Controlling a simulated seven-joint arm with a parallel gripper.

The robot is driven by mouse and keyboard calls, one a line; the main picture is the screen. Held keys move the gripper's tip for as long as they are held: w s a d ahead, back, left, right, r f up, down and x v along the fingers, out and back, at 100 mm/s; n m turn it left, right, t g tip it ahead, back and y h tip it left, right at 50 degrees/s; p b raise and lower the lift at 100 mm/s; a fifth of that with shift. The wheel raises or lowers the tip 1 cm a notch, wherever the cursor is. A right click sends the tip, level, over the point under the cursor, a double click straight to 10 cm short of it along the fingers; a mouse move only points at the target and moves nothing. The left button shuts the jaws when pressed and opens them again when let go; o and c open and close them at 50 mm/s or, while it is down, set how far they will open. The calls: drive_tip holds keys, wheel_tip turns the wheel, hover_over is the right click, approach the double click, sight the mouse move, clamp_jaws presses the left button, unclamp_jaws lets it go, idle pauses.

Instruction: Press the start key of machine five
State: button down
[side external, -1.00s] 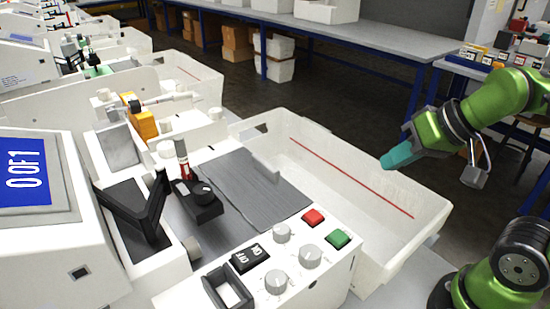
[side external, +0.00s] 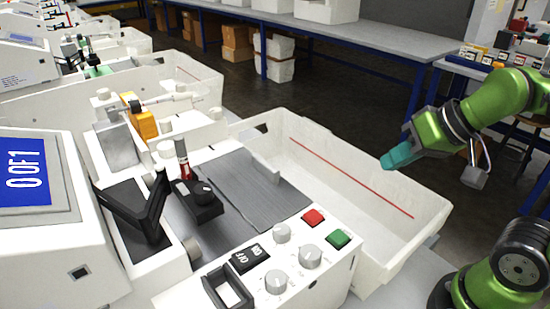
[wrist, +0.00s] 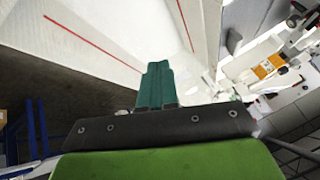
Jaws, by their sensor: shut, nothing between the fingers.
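The nearest plotter has a white control panel with a green key (side external: 338,237) and a red key (side external: 313,216) side by side, beyond several grey knobs. An ON/OFF rocker switch (side external: 250,257) sits to their left. Its screen (side external: 25,180) reads "0 OF 1". No machine number is readable, so I cannot tell which one is machine five. My gripper (side external: 388,163) is shut and empty, with teal fingers, in the air over the right side of the white tray, up and right of the keys. The fingers also show in the wrist view (wrist: 158,85); the keys cannot be made out there.
The white tray (side external: 430,225) with a red line along its wall adjoins the panel. A pen carriage with a red-banded pen (side external: 183,160) stands over the grey plotting bed (side external: 250,190). More plotters line up at the back left. Blue-framed benches stand behind.

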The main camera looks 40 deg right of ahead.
wheel_tip(320, 180, up, 7)
drive_tip(key=n, duration=1.5)
hover_over(341, 238)
drive_tip(key=shift+h, duration=0.4)
drive_tip(key=shift+f, duration=4.4)
drive_tip(key=shift+f, duration=0.15)
drive_tip(key=shift+f, duration=0.3)
